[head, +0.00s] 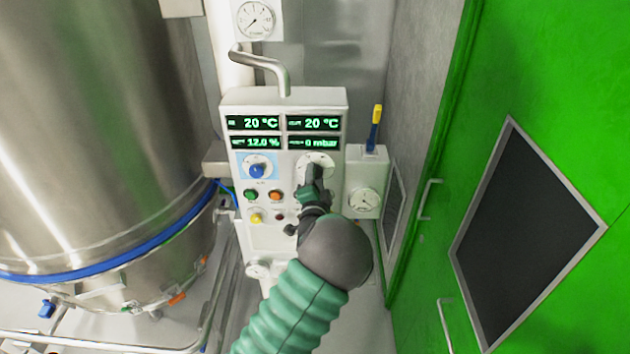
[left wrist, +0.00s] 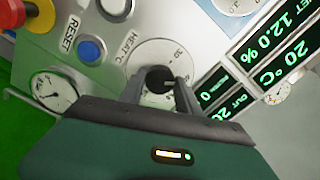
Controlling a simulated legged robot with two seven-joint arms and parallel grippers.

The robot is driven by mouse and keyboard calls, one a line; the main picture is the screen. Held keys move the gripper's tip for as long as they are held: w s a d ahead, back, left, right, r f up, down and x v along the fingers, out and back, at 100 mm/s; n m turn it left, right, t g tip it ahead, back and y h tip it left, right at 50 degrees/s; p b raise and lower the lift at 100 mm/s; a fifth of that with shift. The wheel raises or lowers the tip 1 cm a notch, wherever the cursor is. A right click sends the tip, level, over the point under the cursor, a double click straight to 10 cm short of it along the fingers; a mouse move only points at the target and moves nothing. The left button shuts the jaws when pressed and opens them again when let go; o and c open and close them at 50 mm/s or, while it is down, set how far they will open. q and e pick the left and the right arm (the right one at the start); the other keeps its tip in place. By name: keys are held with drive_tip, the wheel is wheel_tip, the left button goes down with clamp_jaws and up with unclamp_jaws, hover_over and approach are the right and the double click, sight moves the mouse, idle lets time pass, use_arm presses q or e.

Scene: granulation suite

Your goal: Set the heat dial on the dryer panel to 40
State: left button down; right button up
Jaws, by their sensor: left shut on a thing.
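The dryer panel (head: 240,107) is an upright off-white box in the head view. The heat dial (head: 322,158) is a round white scale at its right, mostly covered by my left gripper (head: 314,178). In the left wrist view the dial (left wrist: 141,55) reads "HEAT °C", with a dark knob (left wrist: 159,79) at its centre. My left gripper (left wrist: 159,84) is shut on that knob, one finger on each side. The "30" mark shows near the upper right of the scale. I cannot make out which mark the knob points to. My right gripper is in neither view.
Displays (head: 253,123) read 20 °C, 20 °C, 12.0 % and 0 mbar. A blue knob (head: 257,170), a green button (head: 250,196) and an orange button (head: 275,196) sit left of the dial. A steel vessel (head: 100,130) stands left, a green door (head: 560,100) right.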

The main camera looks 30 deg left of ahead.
use_arm(q)
drive_tip(key=shift+f+m, duration=0.2)
drive_tip(key=shift+m, duration=0.2)
drive_tip(key=c, duration=1.1)
unclamp_jaws()
drive_tip(key=shift+o, duration=1.2)
drive_tip(key=shift+w, duration=0.1)
drive_tip(key=b+v, duration=0.4)
drive_tip(key=v, duration=1.2)
drive_tip(key=shift+s+b, duration=0.35)
drive_tip(key=shift+d+f, duration=0.1)
